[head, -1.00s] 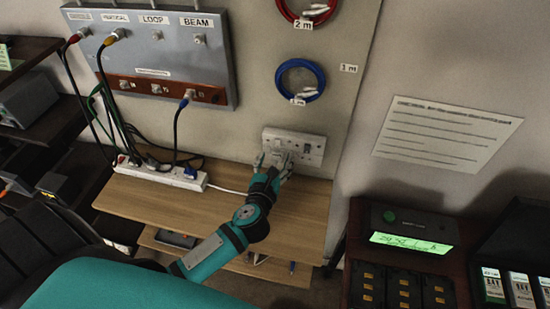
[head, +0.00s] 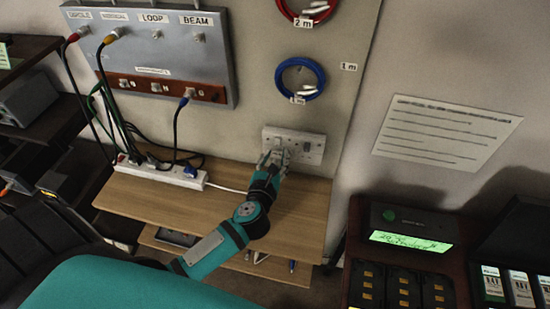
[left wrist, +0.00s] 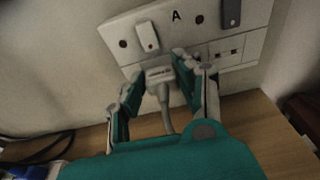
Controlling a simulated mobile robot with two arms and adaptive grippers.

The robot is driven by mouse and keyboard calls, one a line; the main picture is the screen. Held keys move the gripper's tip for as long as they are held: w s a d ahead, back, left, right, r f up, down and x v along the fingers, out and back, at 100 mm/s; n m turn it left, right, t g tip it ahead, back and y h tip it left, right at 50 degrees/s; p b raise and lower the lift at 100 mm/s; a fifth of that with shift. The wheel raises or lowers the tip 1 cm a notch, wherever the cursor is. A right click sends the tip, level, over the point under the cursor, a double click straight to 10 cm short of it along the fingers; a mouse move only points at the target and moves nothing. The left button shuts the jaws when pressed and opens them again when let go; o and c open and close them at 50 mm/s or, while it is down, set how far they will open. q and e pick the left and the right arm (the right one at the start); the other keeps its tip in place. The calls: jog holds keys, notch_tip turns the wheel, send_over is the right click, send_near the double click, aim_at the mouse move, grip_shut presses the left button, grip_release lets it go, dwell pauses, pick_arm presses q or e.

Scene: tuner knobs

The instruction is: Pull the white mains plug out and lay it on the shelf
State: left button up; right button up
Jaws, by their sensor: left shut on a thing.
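The white mains plug (left wrist: 158,75) is at the lower left part of the white double wall socket (head: 312,147), with its cable hanging down. My left gripper (head: 274,158) is shut on the plug, one finger on each side of it, as the left wrist view (left wrist: 157,80) also shows. The plug is up against the socket face; I cannot tell how far its pins are in. In the head view the gripper mostly hides it. The wooden shelf (head: 300,208) lies just below the socket. My right gripper is not in view.
A white power strip (head: 160,173) with several plugs and dark cables lies on the shelf's left part. A white cable runs from it towards the socket. The shelf's right part is clear. Blue (head: 300,78) and red cable coils hang above.

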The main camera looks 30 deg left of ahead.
pick_arm(q)
jog(key=shift+s+f, duration=0.1)
jog(key=shift+s, duration=0.05)
jog(key=shift+v, duration=0.75)
jog(key=shift+s+f, duration=0.1)
jog(key=shift+s, duration=0.15)
jog(key=shift+f+v, duration=0.15)
jog(key=shift+v, duration=0.55)
jog(key=shift+f+v, duration=0.15)
jog(key=shift+v, duration=0.6)
jog(key=shift+d, duration=0.1)
